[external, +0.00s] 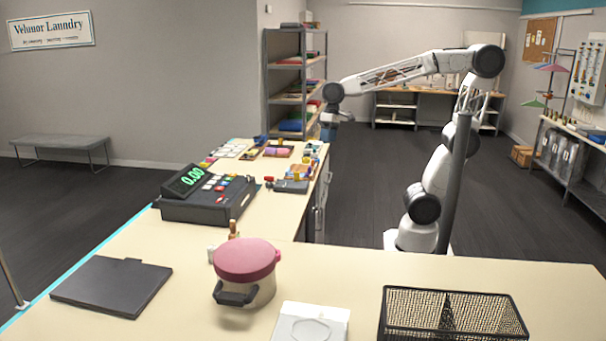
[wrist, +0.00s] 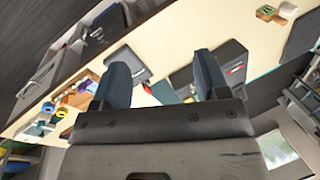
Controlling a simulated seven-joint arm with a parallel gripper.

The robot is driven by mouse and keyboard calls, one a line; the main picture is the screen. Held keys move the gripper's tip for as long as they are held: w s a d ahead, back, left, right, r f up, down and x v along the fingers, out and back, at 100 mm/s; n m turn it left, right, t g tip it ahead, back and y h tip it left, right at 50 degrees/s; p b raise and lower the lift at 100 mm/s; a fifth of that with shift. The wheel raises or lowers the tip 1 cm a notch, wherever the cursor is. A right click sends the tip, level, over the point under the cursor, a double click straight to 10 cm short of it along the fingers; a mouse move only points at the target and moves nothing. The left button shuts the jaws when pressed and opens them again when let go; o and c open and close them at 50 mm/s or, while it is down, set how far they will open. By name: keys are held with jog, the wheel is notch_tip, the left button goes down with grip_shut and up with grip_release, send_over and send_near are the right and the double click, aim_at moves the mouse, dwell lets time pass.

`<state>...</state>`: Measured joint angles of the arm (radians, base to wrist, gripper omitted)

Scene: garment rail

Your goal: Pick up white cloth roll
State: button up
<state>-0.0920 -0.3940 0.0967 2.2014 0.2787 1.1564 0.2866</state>
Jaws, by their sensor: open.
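I cannot make out a white cloth roll for certain in either view. My gripper (external: 331,125) hangs at the end of the arm, near the far right end of the counter. Small mixed items (external: 277,151) crowd the far part of the counter; many are too small to name. Some also show at the left in the wrist view (wrist: 62,104).
The pale counter (external: 180,310) carries a black cash register (external: 209,196), a pot with a pink lid (external: 246,262), a dark flat pad (external: 112,285), a white box (external: 311,322) and a black wire basket (external: 453,316). A shelf rack (external: 291,80) stands behind.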

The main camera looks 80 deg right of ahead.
jog(key=w+a+r+m+g+y, duration=0.1)
jog(key=w+a+m+g+y, duration=0.35)
jog(key=w+a, duration=1.65)
jog(key=w+a+f+m+g+y, duration=0.1)
jog(key=w+a+f+m+y, duration=0.15)
jog(key=w+a, duration=0.7)
jog(key=w+a+f+m+g+y, duration=0.2)
jog(key=w+a+f, duration=0.3)
jog(key=a, duration=0.7)
send_near(212, 247)
jog(key=shift+f+x, duration=0.2)
jog(key=shift+x, duration=1.05)
jog(key=shift+w, duration=0.1)
jog(key=shift+x, duration=1.25)
jog(key=shift+f, duration=0.1)
jog(key=shift+x, duration=2.55)
